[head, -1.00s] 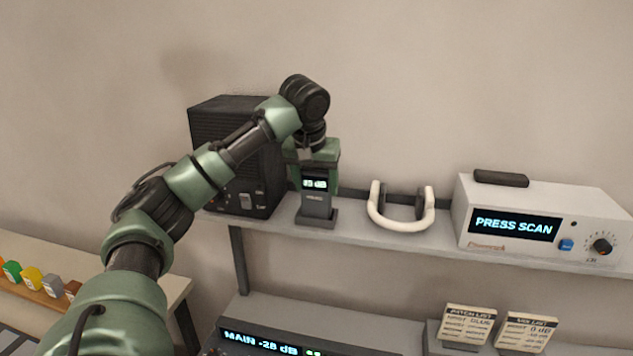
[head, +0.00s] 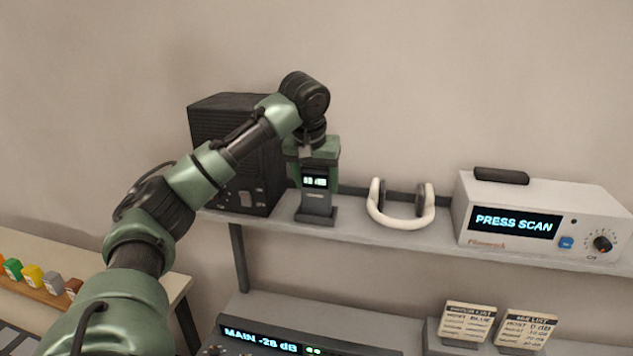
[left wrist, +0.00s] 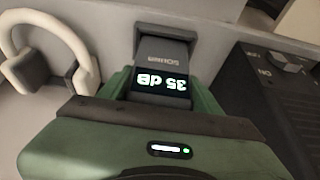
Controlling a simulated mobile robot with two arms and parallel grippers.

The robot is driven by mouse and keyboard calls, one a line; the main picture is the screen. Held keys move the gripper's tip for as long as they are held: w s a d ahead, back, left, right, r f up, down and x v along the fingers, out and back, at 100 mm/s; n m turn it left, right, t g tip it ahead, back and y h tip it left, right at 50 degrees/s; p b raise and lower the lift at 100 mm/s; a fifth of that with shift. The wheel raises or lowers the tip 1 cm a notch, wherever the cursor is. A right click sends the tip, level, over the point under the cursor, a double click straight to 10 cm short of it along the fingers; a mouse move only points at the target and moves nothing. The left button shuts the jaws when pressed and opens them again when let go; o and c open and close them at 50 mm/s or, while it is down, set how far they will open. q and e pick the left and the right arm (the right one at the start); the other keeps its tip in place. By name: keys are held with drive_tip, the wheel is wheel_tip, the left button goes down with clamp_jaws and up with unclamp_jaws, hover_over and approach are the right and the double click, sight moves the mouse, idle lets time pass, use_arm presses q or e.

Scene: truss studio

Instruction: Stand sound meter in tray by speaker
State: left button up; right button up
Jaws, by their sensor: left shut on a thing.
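The sound meter (head: 316,200) is a dark grey upright device with a lit display, on the shelf just right of the black speaker (head: 235,150). Its foot is at a small dark tray (head: 326,217); I cannot tell whether it bears fully on the tray floor. My left gripper (head: 315,160) is shut on the upper part of the meter from above. In the left wrist view the meter (left wrist: 163,62) reads 35 dB between the green fingers, with the speaker (left wrist: 262,100) to the right. My right gripper is not in view.
White headphones (head: 400,218) stand on the shelf (head: 352,222) to the right of the meter. A white scanner unit (head: 540,220) reading PRESS SCAN is further right. Below are a mixer display (head: 262,341) and two list cards (head: 468,322). Coloured items (head: 35,277) lie on a bench at the lower left.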

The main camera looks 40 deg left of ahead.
use_arm(q)
drive_tip(key=shift+f+b, duration=0.3)
drive_tip(key=shift+f, duration=0.3)
idle(0.3)
drive_tip(key=o, duration=1.3)
drive_tip(key=shift+o, duration=0.2)
drive_tip(key=shift+r, duration=0.15)
drive_tip(key=shift+s+d+r, duration=0.1)
drive_tip(key=shift+s+r, duration=0.05)
drive_tip(key=shift+r, duration=0.45)
drive_tip(key=v, duration=0.9)
drive_tip(key=shift+s+r+p, duration=0.25)
drive_tip(key=shift+p, duration=0.05)
